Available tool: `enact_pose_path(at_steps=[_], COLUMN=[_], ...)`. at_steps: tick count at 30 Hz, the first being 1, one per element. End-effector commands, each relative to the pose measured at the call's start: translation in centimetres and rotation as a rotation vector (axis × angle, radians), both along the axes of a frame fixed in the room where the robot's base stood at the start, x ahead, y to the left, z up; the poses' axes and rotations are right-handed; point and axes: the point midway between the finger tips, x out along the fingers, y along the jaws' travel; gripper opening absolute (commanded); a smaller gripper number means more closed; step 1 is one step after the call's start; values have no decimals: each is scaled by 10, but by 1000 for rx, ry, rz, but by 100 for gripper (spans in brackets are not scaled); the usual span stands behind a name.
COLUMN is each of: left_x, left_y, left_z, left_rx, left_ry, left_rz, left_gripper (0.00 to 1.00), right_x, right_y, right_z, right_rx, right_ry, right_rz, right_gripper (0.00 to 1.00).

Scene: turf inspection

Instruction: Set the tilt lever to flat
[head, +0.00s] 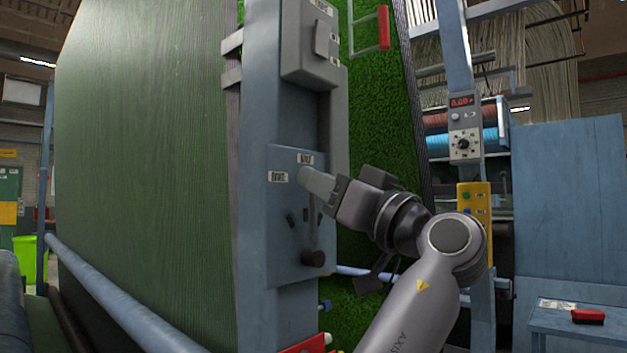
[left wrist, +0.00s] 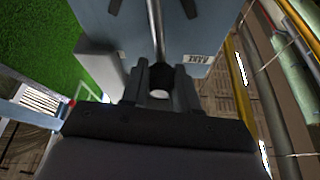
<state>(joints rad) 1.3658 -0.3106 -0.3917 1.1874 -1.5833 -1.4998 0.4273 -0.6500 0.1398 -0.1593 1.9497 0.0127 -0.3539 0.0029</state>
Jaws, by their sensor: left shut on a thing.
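The tilt lever (head: 313,230) is a thin metal rod on a blue-grey panel (head: 284,240) of the upright post. It runs up from a dark round hub low on the panel. My left gripper (head: 318,184) is at the rod's upper end, by two small white labels whose words I cannot read surely. In the left wrist view my left gripper (left wrist: 160,88) is shut on the lever's dark knob (left wrist: 160,76), with the rod (left wrist: 155,30) running away from it. The fingers hide the lever's top in the head view. My right gripper is not in view.
A grey switch box (head: 308,45) sits above the panel on the post. Green turf (head: 365,105) hangs behind, with a red-handled bar (head: 383,27) in front. A large green sheet (head: 150,150) fills the left. A blue bench (head: 575,325) with a red object stands at right.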

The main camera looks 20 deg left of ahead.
Motion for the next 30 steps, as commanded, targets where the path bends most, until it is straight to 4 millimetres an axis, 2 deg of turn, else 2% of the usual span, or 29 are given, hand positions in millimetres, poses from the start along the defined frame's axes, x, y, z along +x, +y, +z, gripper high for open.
enact_pose_path(at_steps=[12, 27, 28, 30], left_x=[19, 21, 21, 21], left_y=[-6, -7, -7, -7], left_z=[2, 1, 2, 1], left_rx=[63, 71, 71, 71], left_ry=[173, 193, 192, 193], left_rz=[0, 0, -1, 0], left_gripper=[0, 0, 32, 54], right_x=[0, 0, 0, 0], right_y=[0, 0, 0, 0], right_z=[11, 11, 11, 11], right_rx=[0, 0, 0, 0], right_ry=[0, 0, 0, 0], right_rz=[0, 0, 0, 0], right_gripper=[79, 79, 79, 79])
